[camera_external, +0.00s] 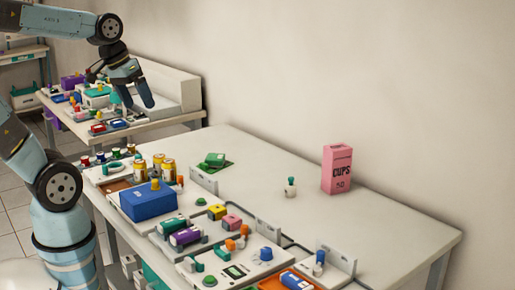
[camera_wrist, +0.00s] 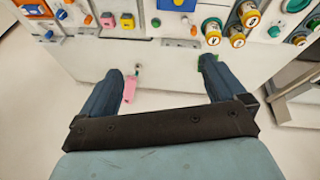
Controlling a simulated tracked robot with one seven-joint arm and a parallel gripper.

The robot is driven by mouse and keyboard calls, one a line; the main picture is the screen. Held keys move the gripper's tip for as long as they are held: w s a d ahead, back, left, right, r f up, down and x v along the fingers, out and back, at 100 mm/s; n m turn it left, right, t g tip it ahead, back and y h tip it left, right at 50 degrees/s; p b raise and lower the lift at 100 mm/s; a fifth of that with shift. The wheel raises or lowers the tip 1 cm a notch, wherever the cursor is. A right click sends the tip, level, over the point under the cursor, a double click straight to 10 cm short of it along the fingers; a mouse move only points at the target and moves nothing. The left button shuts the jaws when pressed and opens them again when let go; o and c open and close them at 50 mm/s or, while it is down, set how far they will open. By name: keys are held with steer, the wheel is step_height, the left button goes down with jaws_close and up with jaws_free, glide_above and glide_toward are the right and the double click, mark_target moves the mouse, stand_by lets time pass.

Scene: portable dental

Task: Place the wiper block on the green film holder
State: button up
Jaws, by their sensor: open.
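A green object (camera_external: 214,159) lies on a flat dark green piece at the back left of the near white table, probably the green film holder. In the wrist view, only a bit of green (camera_wrist: 202,57) shows by the right fingertip; the finger hides the rest. I cannot tell for sure which thing is the wiper block; several small coloured blocks stand in the front trays, among them a pink one (camera_external: 232,221) and a purple one (camera_external: 185,236). My gripper (camera_external: 139,104) is open and empty, high above the furniture, fingers pointing down. Its spread fingers also show in the wrist view (camera_wrist: 162,66).
A pink CUPS box (camera_external: 337,169) and a small green-capped bottle (camera_external: 290,187) stand on the table. A large blue box (camera_external: 148,203) and yellow cans (camera_external: 140,169) crowd its front left. The back right is clear. A second cluttered table (camera_external: 170,121) stands behind.

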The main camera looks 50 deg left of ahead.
steer(key=s+m, duration=0.1)
steer(key=s+r+m+t+y, duration=0.1)
steer(key=s, duration=0.1)
steer(key=shift+s+r+t, duration=0.1)
steer(key=shift+s+t, duration=0.05)
steer(key=shift+t, duration=0.15)
steer(key=shift+o, duration=0.3)
